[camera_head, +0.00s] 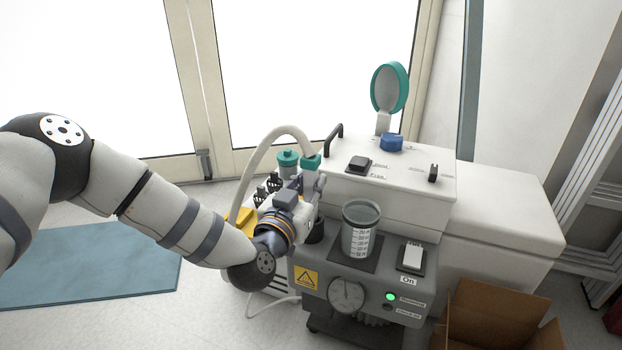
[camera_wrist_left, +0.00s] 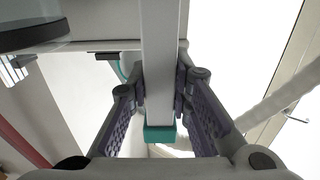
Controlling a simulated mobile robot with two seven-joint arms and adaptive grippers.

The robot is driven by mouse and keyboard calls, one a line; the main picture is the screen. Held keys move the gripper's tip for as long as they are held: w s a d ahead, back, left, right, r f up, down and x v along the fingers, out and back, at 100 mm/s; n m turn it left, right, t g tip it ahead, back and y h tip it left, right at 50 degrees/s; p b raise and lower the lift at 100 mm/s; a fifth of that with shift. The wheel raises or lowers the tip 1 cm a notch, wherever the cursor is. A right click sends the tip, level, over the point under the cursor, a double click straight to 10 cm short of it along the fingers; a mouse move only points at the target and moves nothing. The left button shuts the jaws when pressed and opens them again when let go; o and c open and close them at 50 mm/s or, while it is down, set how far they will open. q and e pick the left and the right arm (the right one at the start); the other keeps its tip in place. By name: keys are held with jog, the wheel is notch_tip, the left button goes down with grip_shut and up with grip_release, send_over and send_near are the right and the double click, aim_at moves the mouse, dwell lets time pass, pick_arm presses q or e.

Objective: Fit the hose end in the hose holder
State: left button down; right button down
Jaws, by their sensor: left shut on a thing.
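The hose end is a pale rectangular piece with a teal collar (camera_head: 312,161), on the end of a cream hose (camera_head: 270,140) that arches over the machine's left side. My left gripper (camera_head: 315,185) is shut on the hose end, just below the teal collar. In the left wrist view, the two purple-padded fingers (camera_wrist_left: 163,88) grip both sides of the pale hose end (camera_wrist_left: 160,45), and its teal part (camera_wrist_left: 160,134) shows below them.
An open cardboard box (camera_head: 497,318) is at lower right. A blue mat (camera_head: 90,266) lies on the floor at left.

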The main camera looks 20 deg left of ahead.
pick_arm(q)
jog(key=c, duration=1.4)
grip_release()
jog(key=s, duration=1.2)
jog(key=shift+a, duration=0.2)
